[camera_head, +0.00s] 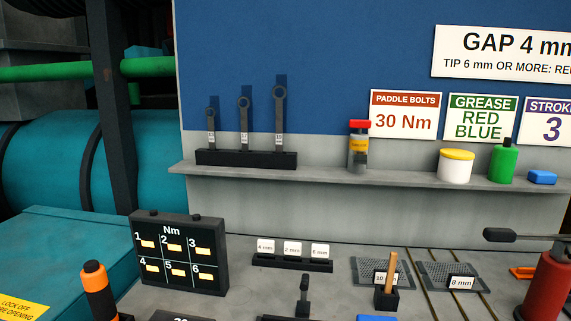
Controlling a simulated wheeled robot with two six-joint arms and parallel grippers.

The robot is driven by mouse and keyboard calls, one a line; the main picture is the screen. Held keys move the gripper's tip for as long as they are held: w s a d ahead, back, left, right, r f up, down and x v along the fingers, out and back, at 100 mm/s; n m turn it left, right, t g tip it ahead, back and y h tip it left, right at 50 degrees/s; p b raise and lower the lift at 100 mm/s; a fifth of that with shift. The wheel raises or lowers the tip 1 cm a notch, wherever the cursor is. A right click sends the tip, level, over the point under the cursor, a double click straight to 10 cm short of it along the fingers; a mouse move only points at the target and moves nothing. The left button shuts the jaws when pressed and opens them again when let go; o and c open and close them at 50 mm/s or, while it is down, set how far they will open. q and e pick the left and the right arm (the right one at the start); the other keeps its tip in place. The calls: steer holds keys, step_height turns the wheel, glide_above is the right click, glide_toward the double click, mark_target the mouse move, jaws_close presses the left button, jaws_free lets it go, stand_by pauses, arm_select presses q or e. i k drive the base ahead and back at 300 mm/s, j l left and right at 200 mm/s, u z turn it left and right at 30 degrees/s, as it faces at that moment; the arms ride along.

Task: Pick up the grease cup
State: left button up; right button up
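No item in view carries the name grease cup, so I cannot tell for sure which it is. On the grey shelf stand a white tub (455,170) with a yellow lid and a clear jar (359,145) with a red lid and an orange-yellow label. Both are upright and apart from each other. A green bottle (503,161) with a dark top and a small blue block (542,177) stand right of the tub. Neither of my grippers is in view.
Wrenches stand in a black rack (246,158) on the shelf (320,176). Below are a black Nm panel (180,228), a holder with mm cards (292,263), mesh pads, a black cup holding a wooden stick (387,297), and a red cylinder (547,287) with a dark handle.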

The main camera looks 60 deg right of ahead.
mark_target(359, 145)
steer(key=z, duration=0.45)
steer(key=i+z, duration=0.15)
steer(key=z, duration=0.3)
steer(key=j+z, duration=0.1)
steer(key=z, duration=0.35)
steer(key=j+z, duration=0.1)
steer(key=z, duration=0.4)
steer(key=i, duration=0.05)
